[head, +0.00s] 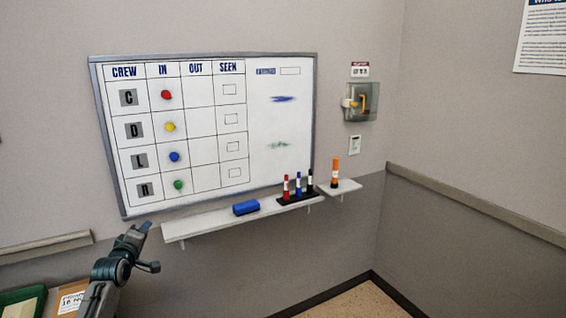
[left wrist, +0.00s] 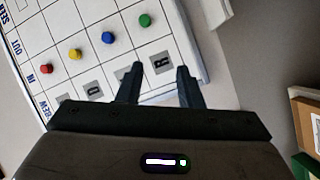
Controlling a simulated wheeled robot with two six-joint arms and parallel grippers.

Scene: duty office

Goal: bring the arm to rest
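My left gripper (head: 150,246) is in the lower left of the head view, in front of the wall near the lower left corner of the whiteboard (head: 222,150). In the left wrist view the two fingers of the left gripper (left wrist: 159,70) stand apart with nothing between them. The board's lower corner shows beyond them. On the board, red (head: 165,95), yellow (head: 170,127), blue (head: 174,156) and green (head: 178,185) magnets sit in the IN column. My right gripper is in neither view.
A ledge (head: 205,224) below the board bears a blue eraser (head: 246,208) and a black holder with markers (head: 298,197). A clear wall box (head: 361,102) hangs above.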

